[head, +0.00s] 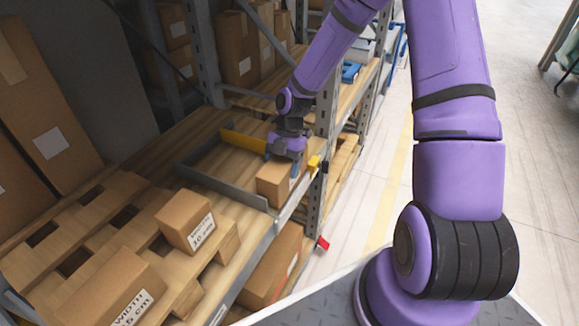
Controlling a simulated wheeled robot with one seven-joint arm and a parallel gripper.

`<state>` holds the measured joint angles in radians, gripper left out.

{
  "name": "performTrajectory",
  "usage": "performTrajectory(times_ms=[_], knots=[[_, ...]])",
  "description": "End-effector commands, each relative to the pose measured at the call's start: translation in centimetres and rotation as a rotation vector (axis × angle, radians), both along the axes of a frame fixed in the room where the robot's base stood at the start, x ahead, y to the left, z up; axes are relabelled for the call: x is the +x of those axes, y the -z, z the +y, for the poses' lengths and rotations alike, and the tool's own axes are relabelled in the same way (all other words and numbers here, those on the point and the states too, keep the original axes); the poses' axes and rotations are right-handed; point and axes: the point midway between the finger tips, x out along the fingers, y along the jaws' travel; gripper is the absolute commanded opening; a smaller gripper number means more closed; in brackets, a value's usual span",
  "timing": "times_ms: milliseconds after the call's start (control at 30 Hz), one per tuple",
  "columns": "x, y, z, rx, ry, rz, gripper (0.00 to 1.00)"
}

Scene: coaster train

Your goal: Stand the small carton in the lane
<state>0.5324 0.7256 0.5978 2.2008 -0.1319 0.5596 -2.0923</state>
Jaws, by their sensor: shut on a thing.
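A small brown carton (271,187) is at the front right end of the lane (216,164), close to the shelf's front edge. The lane is a strip of wooden shelf bounded by grey rails, with a yellow bar at its back. My gripper (282,164) reaches down over this carton from above and is shut on it, with a blue fingertip showing at each side. The gripper hides the carton's top and far part. I cannot tell whether its base rests on the shelf.
A labelled carton (186,221) and a bigger labelled carton (108,289) sit on a wooden pallet (60,222) at left. A steel upright (317,190) and a yellow clip (314,162) stand close right of my gripper. A large carton (273,265) is below. The aisle floor is at right.

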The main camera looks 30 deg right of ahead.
Motion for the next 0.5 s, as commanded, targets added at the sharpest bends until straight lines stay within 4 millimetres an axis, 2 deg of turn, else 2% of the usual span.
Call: performTrajectory(times_ms=[500], knots=[[3.5,1.0,2.3,-0.002,0.002,-0.006,0.30]])
